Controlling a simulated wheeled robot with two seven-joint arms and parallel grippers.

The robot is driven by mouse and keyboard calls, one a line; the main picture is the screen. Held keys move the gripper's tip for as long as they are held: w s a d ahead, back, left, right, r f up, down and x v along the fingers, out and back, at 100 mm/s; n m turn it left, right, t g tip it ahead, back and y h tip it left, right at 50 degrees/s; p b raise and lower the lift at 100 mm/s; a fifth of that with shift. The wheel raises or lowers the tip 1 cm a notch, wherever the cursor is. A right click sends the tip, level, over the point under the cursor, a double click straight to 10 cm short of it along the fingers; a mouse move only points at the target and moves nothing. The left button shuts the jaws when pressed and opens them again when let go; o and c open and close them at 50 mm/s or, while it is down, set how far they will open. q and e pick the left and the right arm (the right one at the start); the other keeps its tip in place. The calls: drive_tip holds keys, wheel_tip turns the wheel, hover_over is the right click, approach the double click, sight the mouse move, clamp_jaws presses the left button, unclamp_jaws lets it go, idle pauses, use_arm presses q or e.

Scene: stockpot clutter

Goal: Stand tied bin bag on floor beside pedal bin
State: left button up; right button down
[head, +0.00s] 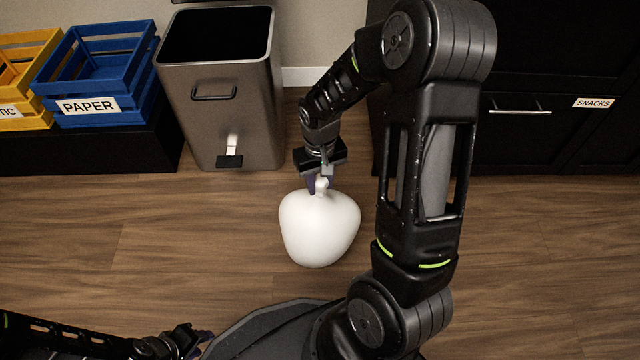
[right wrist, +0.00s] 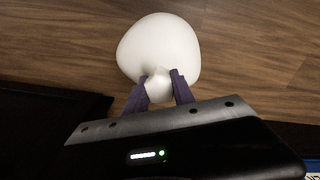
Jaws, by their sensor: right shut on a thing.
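The white tied bin bag (head: 319,232) is in front of the pedal bin (head: 222,112), to its right in the head view. I cannot tell whether it touches the floor. My right gripper (head: 322,181) is shut on the knotted neck at the bag's top. In the right wrist view, the fingers (right wrist: 160,88) sit on both sides of the neck and the round bag body (right wrist: 158,45) lies beyond them. The pedal bin is grey metal, open at the top, with a pedal at its base. My left gripper (head: 205,338) is at the bottom left, away from the bag; its fingers are too small to judge.
A blue crate labelled PAPER (head: 95,105) and a yellow crate (head: 25,75) stand on a black base left of the bin. A dark cabinet labelled SNACKS (head: 560,130) stands at the right. The wooden floor (head: 180,230) around the bag is clear.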

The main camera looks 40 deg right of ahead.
drive_tip(key=shift+f, duration=0.1)
drive_tip(key=c, duration=1.1)
unclamp_jaws()
drive_tip(key=shift+o, duration=0.2)
wheel_tip(320, 180, up, 12)
drive_tip(key=p, duration=0.4)
drive_tip(key=shift+r+p, duration=0.2)
drive_tip(key=shift+p, duration=0.2)
